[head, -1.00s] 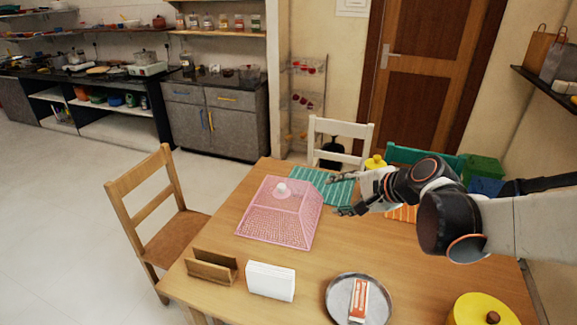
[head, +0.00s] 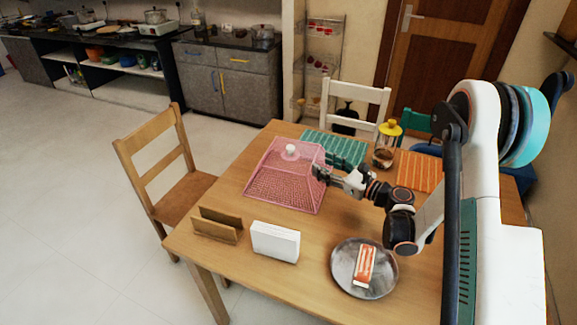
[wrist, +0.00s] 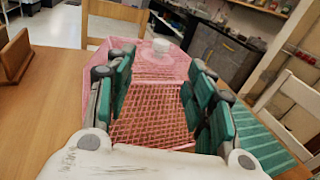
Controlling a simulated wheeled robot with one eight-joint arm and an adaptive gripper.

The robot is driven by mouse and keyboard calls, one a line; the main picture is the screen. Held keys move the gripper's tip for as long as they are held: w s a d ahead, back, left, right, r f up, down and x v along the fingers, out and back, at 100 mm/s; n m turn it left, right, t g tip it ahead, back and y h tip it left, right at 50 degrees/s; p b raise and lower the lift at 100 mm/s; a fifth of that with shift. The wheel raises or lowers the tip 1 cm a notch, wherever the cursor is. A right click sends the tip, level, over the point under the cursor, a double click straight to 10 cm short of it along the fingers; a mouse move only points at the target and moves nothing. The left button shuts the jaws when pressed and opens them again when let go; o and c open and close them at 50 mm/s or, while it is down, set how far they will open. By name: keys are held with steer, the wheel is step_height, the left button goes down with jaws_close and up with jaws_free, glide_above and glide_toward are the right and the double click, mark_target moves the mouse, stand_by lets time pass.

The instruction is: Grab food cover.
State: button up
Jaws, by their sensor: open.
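The pink mesh food cover (head: 287,183) stands on the wooden table, with a white knob (head: 291,150) on its top. My gripper (head: 320,165) is open at the right side of the cover, near its upper right edge. In the wrist view, the cover (wrist: 150,100) fills the middle, seen between the open green-padded fingers of my gripper (wrist: 160,95). Its knob (wrist: 161,45) shows beyond the fingertips. I cannot tell whether the fingers touch the mesh.
On the table (head: 225,222) are a wooden holder (head: 217,226), a white box (head: 275,242), a metal plate (head: 345,275) with a red-and-white packet (head: 364,266), a yellow-lidded jar (head: 384,157), a green mat (head: 335,147) and an orange mat (head: 418,171). Chairs stand around the table.

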steer(key=f, duration=0.1)
steer(key=b, duration=0.1)
glide_toward(294, 149)
steer(key=shift+m, duration=0.3)
steer(key=x, duration=0.4)
steer(key=shift+a+f, duration=0.15)
steer(key=shift+f, duration=0.25)
steer(key=shift+r+b+x, duration=0.1)
steer(key=shift+b+x, duration=0.65)
steer(key=shift+x, duration=0.7)
steer(key=shift+r+b+x, duration=0.15)
steer(key=shift+b+x, duration=0.55)
steer(key=shift+x, duration=0.75)
steer(key=shift+w, duration=0.1)
jaws_close()
